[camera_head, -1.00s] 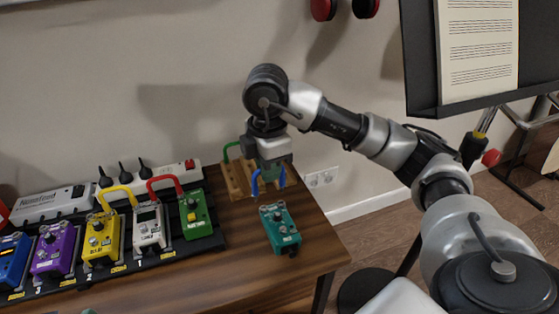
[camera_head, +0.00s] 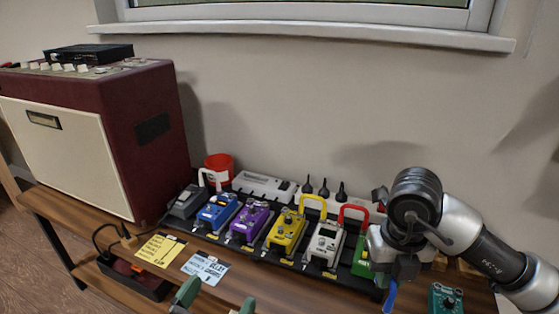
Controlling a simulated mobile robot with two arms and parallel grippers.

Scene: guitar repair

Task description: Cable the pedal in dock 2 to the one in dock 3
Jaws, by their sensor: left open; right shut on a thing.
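The yellow pedal (camera_head: 285,231) sits on the pedalboard, with the purple pedal (camera_head: 250,222) just left of it. The dock labels were readable a second ago: 2 by the yellow pedal, 3 by the purple one. No cable shows between these two. My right gripper (camera_head: 396,277) is shut on a blue patch cable (camera_head: 390,297), which hangs at the board's right end, in front of the green pedal (camera_head: 361,264). My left gripper (camera_head: 217,300) shows only as two green fingertips at the bottom edge, spread apart and empty.
A yellow cable (camera_head: 313,199) arches between the yellow and white (camera_head: 323,243) pedals; a red cable (camera_head: 352,209) runs from white to green. The blue pedal (camera_head: 217,212), amplifier (camera_head: 90,130), red mug (camera_head: 218,166) and note cards (camera_head: 205,268) lie left. A teal pedal (camera_head: 445,300) is at right.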

